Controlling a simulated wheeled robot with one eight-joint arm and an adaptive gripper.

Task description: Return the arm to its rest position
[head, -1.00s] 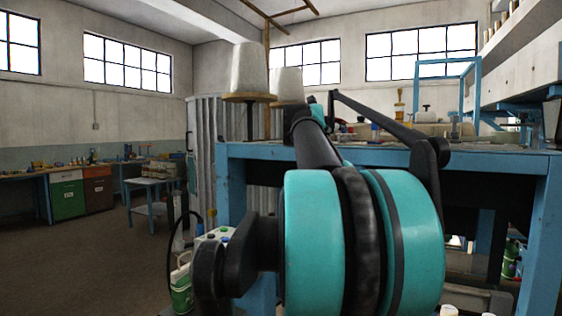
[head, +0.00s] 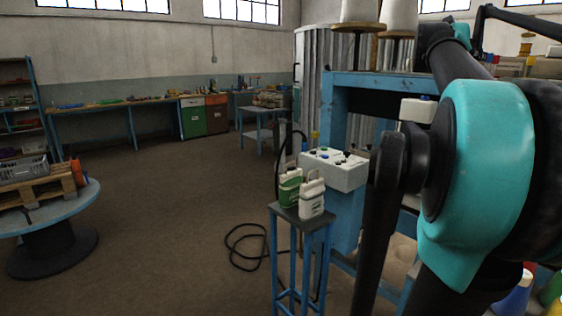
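My arm (head: 480,165), with teal and black links, fills the right side of the head view. One black link runs down past the lower edge of the picture, and another reaches up toward the upper right. My gripper is not in view, so its opening and anything in it are hidden. No sewn sack can be made out in this view.
A narrow blue stand (head: 300,222) bears a green bottle (head: 290,187) and a white bottle (head: 311,197), close left of my arm. A control box (head: 334,168) is behind them. A cable (head: 240,237) lies on the floor. A round table (head: 85,197) stands left. The middle floor is open.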

